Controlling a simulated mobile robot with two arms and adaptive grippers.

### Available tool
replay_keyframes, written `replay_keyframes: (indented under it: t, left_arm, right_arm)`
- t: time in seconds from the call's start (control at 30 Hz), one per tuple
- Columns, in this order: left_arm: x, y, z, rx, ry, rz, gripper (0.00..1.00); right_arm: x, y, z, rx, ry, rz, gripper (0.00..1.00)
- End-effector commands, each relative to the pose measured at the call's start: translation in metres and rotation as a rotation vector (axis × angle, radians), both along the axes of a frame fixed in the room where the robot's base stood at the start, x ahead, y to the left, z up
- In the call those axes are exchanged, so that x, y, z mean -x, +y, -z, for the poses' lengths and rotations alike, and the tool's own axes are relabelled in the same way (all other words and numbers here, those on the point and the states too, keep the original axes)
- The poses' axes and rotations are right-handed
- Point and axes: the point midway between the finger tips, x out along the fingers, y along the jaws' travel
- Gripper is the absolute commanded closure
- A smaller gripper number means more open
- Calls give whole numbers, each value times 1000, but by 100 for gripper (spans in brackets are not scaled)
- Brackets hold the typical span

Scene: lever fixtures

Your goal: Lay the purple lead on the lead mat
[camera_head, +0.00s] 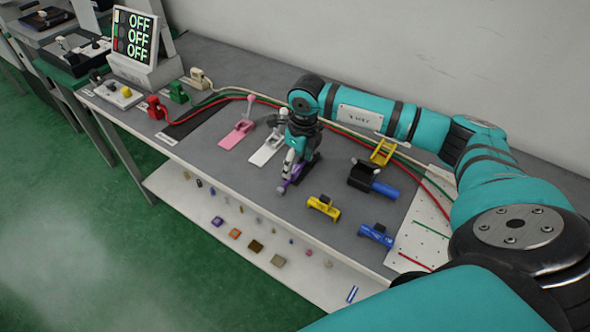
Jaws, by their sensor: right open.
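A purple piece (297,173) shows at the tip of my right gripper (288,178), above the grey table. The gripper and arm partly cover it, so I cannot tell its full shape or whether it is a lead. My right gripper points down, its fingers close to the purple piece. No mat can be named with certainty. A dark patch (190,125) lies by the plugs at the left, and a pale dotted board (427,225) lies at the right. My left gripper is out of view.
Pink (237,134) and white (265,150) lever fixtures stand left of the gripper. Yellow (323,206) and blue (376,235) pieces lie to its right. Red, green and white cables run along the back. A screen (135,38) reading OFF stands far left. Small pieces lie on the lower shelf (180,200).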

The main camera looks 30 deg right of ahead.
Motion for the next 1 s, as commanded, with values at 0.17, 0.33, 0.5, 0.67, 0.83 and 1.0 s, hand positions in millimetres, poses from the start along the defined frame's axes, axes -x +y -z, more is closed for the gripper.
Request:
replay_keyframes:
  t: [0.17, 0.33, 0.5, 0.67, 0.83, 1.0]
  left_arm:
    - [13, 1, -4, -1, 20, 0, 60]
    - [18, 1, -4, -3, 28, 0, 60]
    - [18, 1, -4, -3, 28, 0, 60]
    - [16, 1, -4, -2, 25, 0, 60]
    - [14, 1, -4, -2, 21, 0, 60]
    - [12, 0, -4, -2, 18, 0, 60]
  right_arm:
    - [-2, 1, 20, 0, 2, 1, 35]
    - [-3, 1, 23, 0, -1, -1, 35]
    - [-3, 1, 23, 0, 0, 0, 44]
    - [-3, 1, 23, 0, 0, 0, 65]
    - [-3, 1, 23, 0, 0, 0, 87]
    - [-3, 1, 23, 0, 0, 0, 89]
